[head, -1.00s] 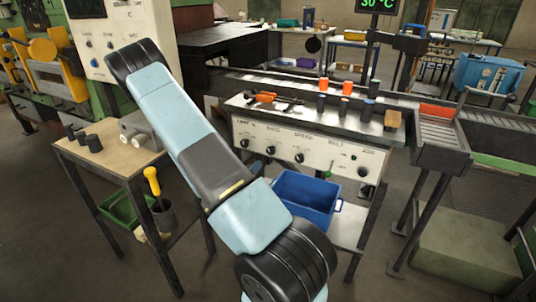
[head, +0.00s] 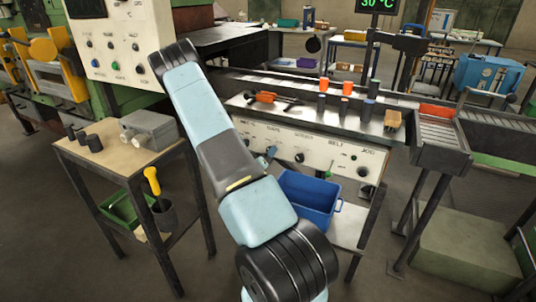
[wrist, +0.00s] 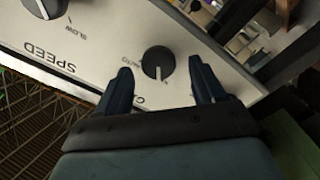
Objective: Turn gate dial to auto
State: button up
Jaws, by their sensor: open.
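The gate dial (wrist: 158,62) is a round black knob on the white control panel (wrist: 92,88), seen upside down in the wrist view. The AUTO label shows to its left, and the lettering below it is partly hidden by my gripper. A small pale mark shows on the knob's lower side. My gripper (wrist: 160,66) is open, one dark blue finger on each side of the dial, with gaps visible on both sides.
The speed dial (wrist: 42,5) sits to the left in the wrist view. A blue bin (head: 308,200) stands below the panel. A side table (head: 110,160) with a grey box stands left of my arm.

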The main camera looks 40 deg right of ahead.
jog(key=shift+x, duration=0.9)
jog(key=c, duration=1.1)
jog(key=shift+o, duration=0.2)
